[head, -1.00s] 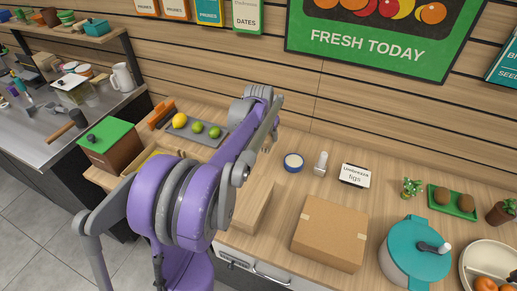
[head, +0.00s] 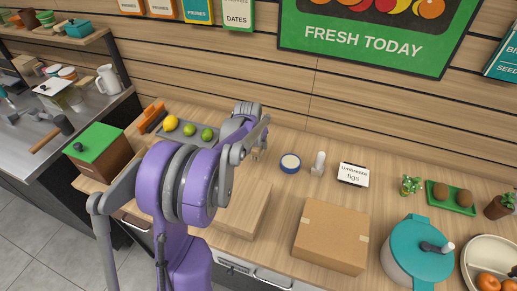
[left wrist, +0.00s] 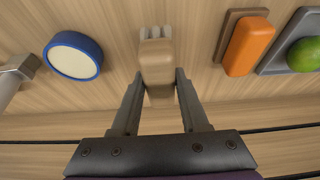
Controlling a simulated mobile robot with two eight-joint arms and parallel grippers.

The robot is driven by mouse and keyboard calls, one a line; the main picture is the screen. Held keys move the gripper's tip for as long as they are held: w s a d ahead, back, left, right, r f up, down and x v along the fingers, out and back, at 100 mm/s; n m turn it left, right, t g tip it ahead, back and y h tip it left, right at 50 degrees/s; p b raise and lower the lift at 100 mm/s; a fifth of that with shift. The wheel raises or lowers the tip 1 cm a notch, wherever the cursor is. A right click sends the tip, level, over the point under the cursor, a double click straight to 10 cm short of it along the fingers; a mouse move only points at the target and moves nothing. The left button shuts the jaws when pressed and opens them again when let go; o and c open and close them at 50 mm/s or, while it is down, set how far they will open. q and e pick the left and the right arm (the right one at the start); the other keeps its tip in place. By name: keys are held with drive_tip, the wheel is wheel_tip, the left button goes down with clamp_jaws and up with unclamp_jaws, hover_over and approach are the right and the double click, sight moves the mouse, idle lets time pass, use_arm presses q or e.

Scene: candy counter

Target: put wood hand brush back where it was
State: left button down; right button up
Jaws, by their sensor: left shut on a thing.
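The wood hand brush (left wrist: 157,62) shows in the left wrist view as a pale wooden piece with a notched end. My left gripper (left wrist: 160,82) is shut on it, with one finger against each side. Whether the brush touches the counter is hard to tell. In the head view my left gripper (head: 258,153) is above the back of the counter, left of the round blue-rimmed item, and the brush is mostly hidden by my arm. My right gripper is not in view.
A cardboard box (head: 331,236) stands in front.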

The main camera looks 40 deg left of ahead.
use_arm(q)
drive_tip(key=shift+f, duration=1.3)
drive_tip(key=shift+f, duration=0.25)
drive_tip(key=shift+c, duration=2.1)
unclamp_jaws()
drive_tip(key=shift+r, duration=0.1)
drive_tip(key=shift+r, duration=0.1)
